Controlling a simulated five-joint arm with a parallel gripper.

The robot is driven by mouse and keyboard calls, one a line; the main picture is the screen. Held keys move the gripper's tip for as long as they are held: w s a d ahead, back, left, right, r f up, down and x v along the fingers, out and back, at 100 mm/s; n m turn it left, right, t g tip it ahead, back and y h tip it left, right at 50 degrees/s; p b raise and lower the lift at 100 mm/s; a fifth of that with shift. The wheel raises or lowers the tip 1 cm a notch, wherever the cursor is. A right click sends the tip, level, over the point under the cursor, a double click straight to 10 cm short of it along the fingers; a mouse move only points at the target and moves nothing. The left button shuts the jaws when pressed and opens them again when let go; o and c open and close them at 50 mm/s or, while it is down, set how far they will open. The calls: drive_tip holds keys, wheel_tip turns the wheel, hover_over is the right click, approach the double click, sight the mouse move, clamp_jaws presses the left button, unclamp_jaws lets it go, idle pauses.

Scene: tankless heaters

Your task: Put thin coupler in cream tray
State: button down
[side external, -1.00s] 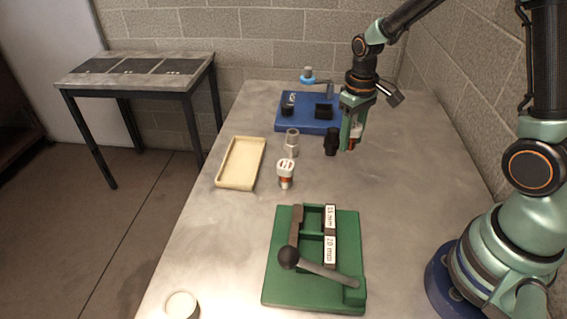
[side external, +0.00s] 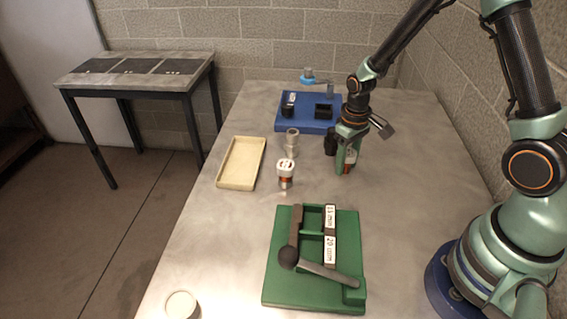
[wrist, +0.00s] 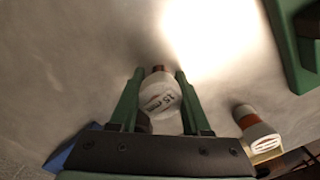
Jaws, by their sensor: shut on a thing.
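My gripper (side external: 345,171) is shut on a white coupler with copper-coloured ends, right of the middle of the table. In the wrist view the held coupler (wrist: 160,98) sits between the two green fingers (wrist: 159,73), and its label seems to read 15 mm. Whether it touches the table is hard to tell. A second white coupler with a copper band (side external: 285,173) stands left of my gripper; it also shows at the right of the wrist view (wrist: 257,128). The cream tray (side external: 222,182) lies farther left, and looks empty.
A grey metal fitting (side external: 292,141) stands between tray and gripper. A black fitting (side external: 329,141) stands just behind my gripper. A green fixture with a lever (side external: 285,290) is in front, a blue stand (side external: 312,127) behind. A white round piece (side external: 181,304) is at the front left.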

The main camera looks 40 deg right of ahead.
drive_tip(key=shift+c, duration=1.8)
unclamp_jaws()
drive_tip(key=shift+f, duration=0.1)
wheel_tip(320, 180, up, 13)
drive_tip(key=shift+f, duration=0.2)
wheel_tip(320, 180, up, 7)
drive_tip(key=t, duration=0.2)
hover_over(349, 152)
drive_tip(key=s+a, duration=0.2)
drive_tip(key=s, duration=0.1)
drive_tip(key=s+a+r+t, duration=0.2)
drive_tip(key=s+r+t, duration=0.1)
drive_tip(key=s+r, duration=0.1)
drive_tip(key=shift+s+a+r, duration=0.35)
drive_tip(key=shift+s+a, duration=0.05)
drive_tip(key=shift+s, duration=0.05)
drive_tip(key=shift+o, duration=0.4)
drive_tip(key=shift+s+a+r+t, duration=0.15)
drive_tip(key=shift+s+t, duration=0.15)
drive_tip(key=shift+s, duration=0.15)
